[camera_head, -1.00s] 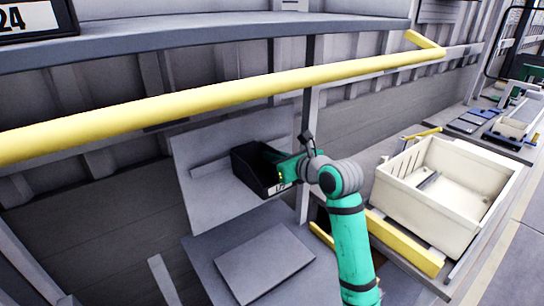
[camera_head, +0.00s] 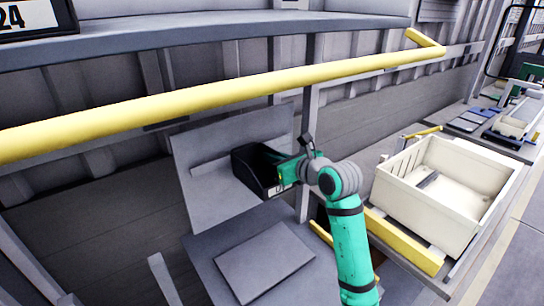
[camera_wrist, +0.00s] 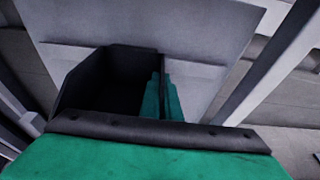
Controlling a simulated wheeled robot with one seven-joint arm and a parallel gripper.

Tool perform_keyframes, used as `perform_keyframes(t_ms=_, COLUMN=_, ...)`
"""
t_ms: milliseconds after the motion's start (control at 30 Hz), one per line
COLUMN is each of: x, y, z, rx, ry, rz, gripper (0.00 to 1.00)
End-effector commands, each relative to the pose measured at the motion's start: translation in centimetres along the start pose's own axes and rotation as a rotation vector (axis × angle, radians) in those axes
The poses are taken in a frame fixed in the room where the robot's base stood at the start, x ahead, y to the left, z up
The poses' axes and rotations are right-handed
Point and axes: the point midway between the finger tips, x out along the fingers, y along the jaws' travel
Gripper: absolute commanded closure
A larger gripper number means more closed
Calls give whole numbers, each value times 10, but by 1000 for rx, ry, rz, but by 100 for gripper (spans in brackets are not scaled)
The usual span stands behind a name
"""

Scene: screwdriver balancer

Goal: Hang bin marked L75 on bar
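A black open bin (camera_head: 245,168) is in front of a grey panel, with a white label (camera_head: 276,190) on its lower front edge. Only part of the marking shows, apparently an L. My gripper (camera_head: 285,170) is at the bin's right side. In the wrist view, the green fingers (camera_wrist: 160,98) close on the right wall of the bin (camera_wrist: 105,85). A grey horizontal bar (camera_head: 211,165) runs across the panel and meets the bin's back rim; it also shows in the wrist view (camera_wrist: 195,66). I cannot tell whether the bin's rim is hooked on it.
A long yellow rail (camera_head: 230,97) crosses above and in front of the panel. A grey post (camera_head: 304,190) stands right of the bin. A flat grey plate (camera_head: 263,262) lies below. A large cream bin (camera_head: 405,195) sits on a bench to the right.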

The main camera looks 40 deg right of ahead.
Motion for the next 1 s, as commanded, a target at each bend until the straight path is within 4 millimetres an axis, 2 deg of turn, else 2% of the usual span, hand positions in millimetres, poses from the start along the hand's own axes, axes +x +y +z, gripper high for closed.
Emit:
perform_keyframes(t_ms=833, x=2, y=0, z=-5, rx=1, ry=3, rz=1, gripper=100)
perform_keyframes(t_ms=867, x=2, y=0, z=-5, rx=1, ry=3, rz=1, gripper=95)
perform_keyframes(t_ms=933, x=2, y=0, z=-5, rx=1, ry=3, rz=1, gripper=78)
perform_keyframes(t_ms=1000, x=1, y=0, z=-5, rx=1, ry=2, rz=0, gripper=75)
